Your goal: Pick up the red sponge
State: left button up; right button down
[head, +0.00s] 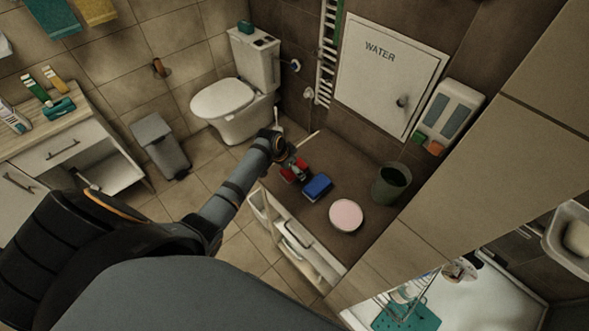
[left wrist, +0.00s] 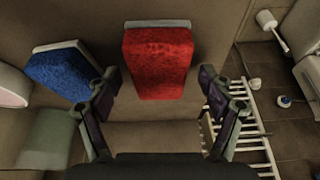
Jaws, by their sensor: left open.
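The red sponge (head: 289,176) lies on the brown counter top (head: 318,217), left of a blue sponge. In the left wrist view the red sponge (left wrist: 160,64) shows a pale edge along its far side. My left gripper (head: 293,164) is over the red sponge and partly hides it in the head view. In the left wrist view my left gripper (left wrist: 158,78) is open, with one finger on each side of the red sponge and a gap to both. Whether the fingers are down at sponge height is hard to tell. My right gripper is not in view.
The blue sponge (head: 318,187) lies close by on the right; it also shows near the left finger in the left wrist view (left wrist: 64,74). A pink round item (head: 346,215) and a dark cup (head: 391,184) stand further right. A white towel rail (head: 326,60) is on the wall.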

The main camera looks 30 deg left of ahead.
pick_arm(q)
jog(key=shift+f, duration=0.2)
dwell(0.5)
jog(key=c, duration=0.9)
